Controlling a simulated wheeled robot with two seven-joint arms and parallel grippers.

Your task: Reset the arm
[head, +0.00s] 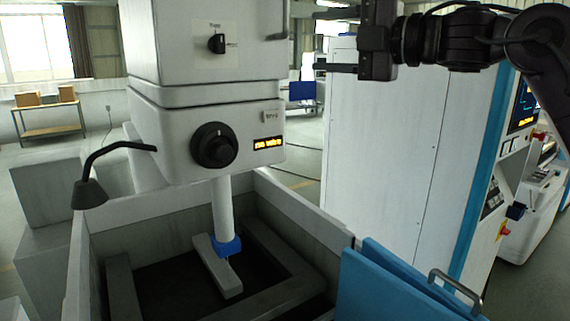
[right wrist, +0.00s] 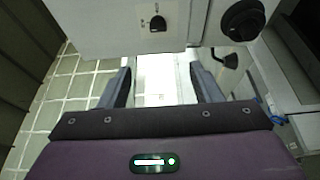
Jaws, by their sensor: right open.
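My right arm (head: 460,38) reaches in from the upper right of the head view, roughly level. Its gripper (head: 320,40) points left, with two dark fingers spread apart and nothing between them. It appears to the right of the machine's white upper housing (head: 208,45). The right wrist view shows the same open gripper (right wrist: 163,85), with a gap between its fingers and the housing's dark switch (right wrist: 158,23) ahead. My left arm and gripper are not in view.
The machine head has a black knob (head: 213,145) and a lamp (head: 90,193) on a bent arm. Below is an open tank (head: 300,220) with grey bars inside. A blue door (head: 400,285) stands at its front right. A tall white cabinet (head: 390,150) stands behind.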

